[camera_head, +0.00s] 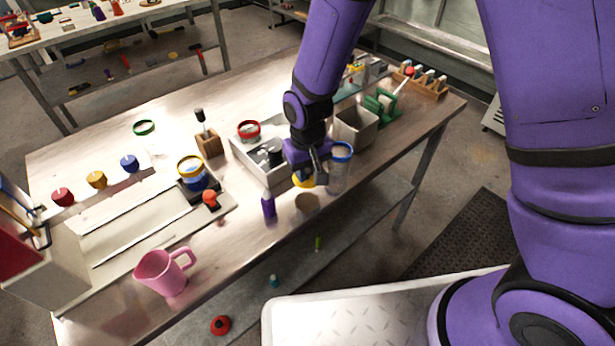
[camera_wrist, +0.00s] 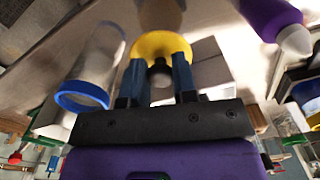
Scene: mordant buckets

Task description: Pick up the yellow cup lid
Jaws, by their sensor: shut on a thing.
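The yellow cup lid (camera_head: 302,182) is at the front edge of the workbench, below my gripper (camera_head: 307,172). In the wrist view the round yellow lid (camera_wrist: 160,43) sits between my two fingers (camera_wrist: 160,72), which are shut on the dark knob at its middle. A small tan cup (camera_head: 307,203) stands just in front of and below the lid in the head view. I cannot tell whether lid and cup touch. My gripper and wrist hide part of the lid.
A clear cylinder with a blue rim (camera_head: 340,168) stands close on the right; it also shows in the wrist view (camera_wrist: 92,75). A purple bottle (camera_head: 268,205) is to the left. A grey tray (camera_head: 245,152) and a square bin (camera_head: 355,126) lie behind. A pink mug (camera_head: 162,272) stands front left.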

